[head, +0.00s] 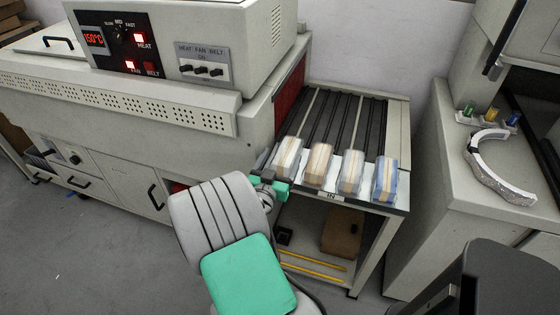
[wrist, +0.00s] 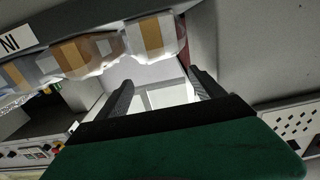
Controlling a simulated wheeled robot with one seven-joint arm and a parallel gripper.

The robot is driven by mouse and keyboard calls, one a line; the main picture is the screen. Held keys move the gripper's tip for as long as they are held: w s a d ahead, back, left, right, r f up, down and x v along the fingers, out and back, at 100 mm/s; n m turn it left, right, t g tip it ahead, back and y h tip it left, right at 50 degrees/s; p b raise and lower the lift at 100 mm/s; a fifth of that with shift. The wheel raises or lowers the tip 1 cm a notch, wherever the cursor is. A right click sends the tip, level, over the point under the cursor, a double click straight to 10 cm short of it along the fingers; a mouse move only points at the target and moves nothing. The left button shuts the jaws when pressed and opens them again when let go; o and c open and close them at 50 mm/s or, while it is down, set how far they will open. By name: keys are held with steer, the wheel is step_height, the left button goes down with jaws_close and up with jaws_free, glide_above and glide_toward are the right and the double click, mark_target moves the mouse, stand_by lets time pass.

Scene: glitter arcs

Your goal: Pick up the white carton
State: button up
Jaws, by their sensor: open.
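Several film-wrapped packs stand in a row at the front edge of the roller bed. The leftmost pack (head: 287,157) looks whitish with a tan band and seems to be the white carton; it also shows at the top of the wrist view (wrist: 155,38). Beside it are a tan pack (head: 319,164), a pale grey-white pack (head: 350,172) and a bluish pack (head: 385,180). My gripper (head: 275,187) is just in front of and below the leftmost pack. In the wrist view my gripper (wrist: 160,82) has its two dark fingers apart, with no pack between them.
The heating machine (head: 120,130) stands left of the roller bed (head: 345,115), its side wall close to my gripper. An "IN" label (head: 331,196) marks the bed's front edge. A lower shelf holds a brown box (head: 342,232). A grey counter (head: 490,190) stands at right.

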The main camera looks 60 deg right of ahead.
mark_target(287, 151)
step_height(287, 151, down, 5)
steer(key=b, duration=0.3)
steer(key=shift+w+r+b, duration=0.1)
steer(key=shift+b, duration=0.25)
steer(key=d, duration=0.2)
steer(key=w+d+p, duration=0.1)
steer(key=d, duration=0.2)
steer(key=d+p, duration=0.1)
steer(key=d, duration=0.2)
steer(key=shift+w+r, duration=0.25)
steer(key=shift+a, duration=0.1)
steer(key=shift+c, duration=0.4)
steer(key=c, duration=1.6)
steer(key=shift+r, duration=0.15)
